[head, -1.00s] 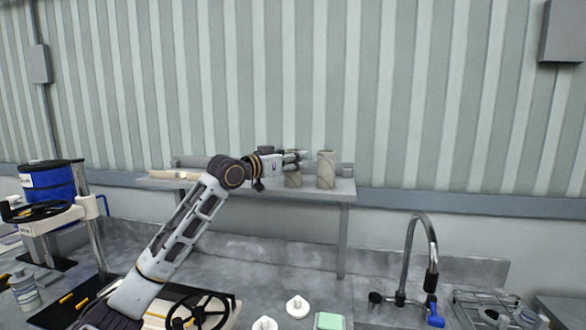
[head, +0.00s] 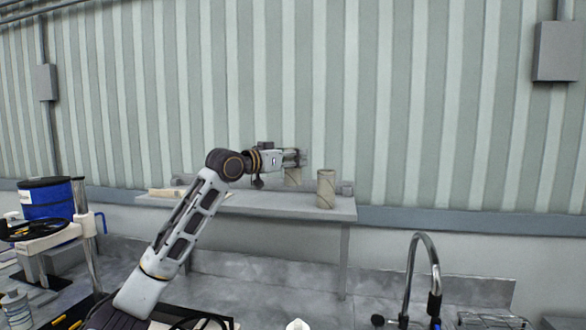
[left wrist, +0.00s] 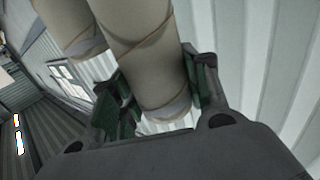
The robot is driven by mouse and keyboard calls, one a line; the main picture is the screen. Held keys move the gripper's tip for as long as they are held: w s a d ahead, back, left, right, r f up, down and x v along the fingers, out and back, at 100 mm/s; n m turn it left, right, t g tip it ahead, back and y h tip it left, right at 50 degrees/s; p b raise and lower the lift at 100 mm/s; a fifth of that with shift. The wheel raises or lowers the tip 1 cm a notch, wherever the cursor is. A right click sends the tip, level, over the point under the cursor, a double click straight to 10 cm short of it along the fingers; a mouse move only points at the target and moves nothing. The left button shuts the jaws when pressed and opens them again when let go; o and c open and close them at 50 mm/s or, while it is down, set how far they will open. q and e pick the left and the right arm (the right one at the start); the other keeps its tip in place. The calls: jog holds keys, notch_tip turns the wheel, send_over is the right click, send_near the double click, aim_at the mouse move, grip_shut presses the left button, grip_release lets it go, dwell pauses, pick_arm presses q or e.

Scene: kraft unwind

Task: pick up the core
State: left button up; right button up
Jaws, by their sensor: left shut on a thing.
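My left gripper (head: 299,158) is shut on a brown cardboard core (head: 292,177) and holds it upright above the shelf (head: 240,200), clear of its top. In the left wrist view the held core (left wrist: 150,62) sits between the green-padded fingers of my left gripper (left wrist: 160,92). A second, similar core (head: 326,189) stands upright on the shelf, just right of the held one. It also shows in the left wrist view (left wrist: 72,27), at upper left. My gripper partly hides the top of the held core. My right gripper is not in view.
A small grey object (head: 345,188) lies at the shelf's right end, and a pale flat object (head: 166,192) at its left end. The corrugated wall (head: 430,120) stands close behind. A tap (head: 425,262) rises at lower right. A blue drum (head: 47,200) is at far left.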

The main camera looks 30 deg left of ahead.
pick_arm(q)
jog(key=shift+r, duration=1.75)
jog(key=shift+r, duration=0.1)
